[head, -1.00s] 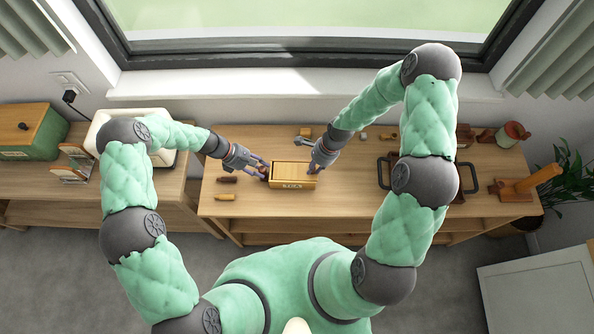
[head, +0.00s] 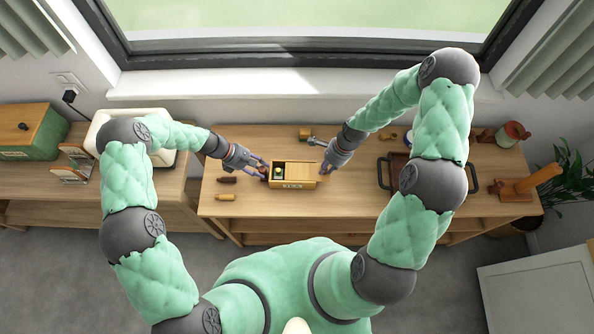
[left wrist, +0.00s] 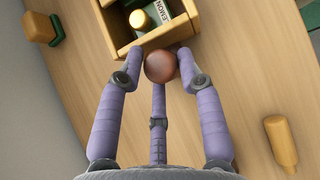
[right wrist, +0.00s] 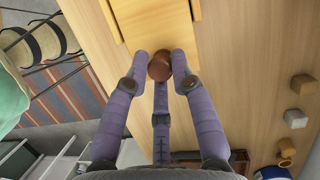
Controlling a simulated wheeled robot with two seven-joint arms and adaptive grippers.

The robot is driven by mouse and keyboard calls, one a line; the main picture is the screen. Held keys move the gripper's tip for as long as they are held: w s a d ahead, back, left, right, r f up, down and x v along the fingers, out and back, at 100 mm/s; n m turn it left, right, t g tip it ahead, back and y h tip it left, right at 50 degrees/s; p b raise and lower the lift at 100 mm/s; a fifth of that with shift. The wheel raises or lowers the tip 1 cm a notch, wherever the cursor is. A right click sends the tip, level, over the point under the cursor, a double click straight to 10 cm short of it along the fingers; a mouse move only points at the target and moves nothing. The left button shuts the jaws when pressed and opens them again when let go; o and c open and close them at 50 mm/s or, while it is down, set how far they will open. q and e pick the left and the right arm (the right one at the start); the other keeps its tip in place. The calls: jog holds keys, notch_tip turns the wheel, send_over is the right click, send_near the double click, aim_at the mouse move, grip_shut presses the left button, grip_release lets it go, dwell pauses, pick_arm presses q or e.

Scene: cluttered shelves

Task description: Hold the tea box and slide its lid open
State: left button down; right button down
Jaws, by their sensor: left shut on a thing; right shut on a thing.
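The wooden tea box (head: 293,185) stands on the table with a dark label on its front. Its lid (head: 302,170) is slid partly to the right, so the left part of the box is open. Inside, the left wrist view shows a yellow-capped container (left wrist: 140,20) and a green packet marked LEMON (left wrist: 159,14). My left gripper (head: 265,171) is shut on a round brown knob (left wrist: 160,66) at the box's left end. My right gripper (head: 322,173) is shut on a brown knob (right wrist: 159,67) at the lid's right end. The fingertips partly cover both knobs.
A dark-handled tray (head: 384,174) and a wooden stand (head: 525,187) are to the right. The table front is clear.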

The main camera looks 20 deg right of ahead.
jog(key=shift+s+d, duration=0.25)
jog(key=shift+d, duration=0.5)
jog(key=shift+s+d, duration=0.25)
jog(key=shift+d, duration=0.55)
jog(key=shift+s+d, duration=0.25)
jog(key=shift+d, duration=0.5)
jog(key=shift+s+d, duration=0.1)
jog(key=shift+d, duration=0.3)
jog(key=c, duration=1)
grip_release()
jog(key=v, duration=1.2)
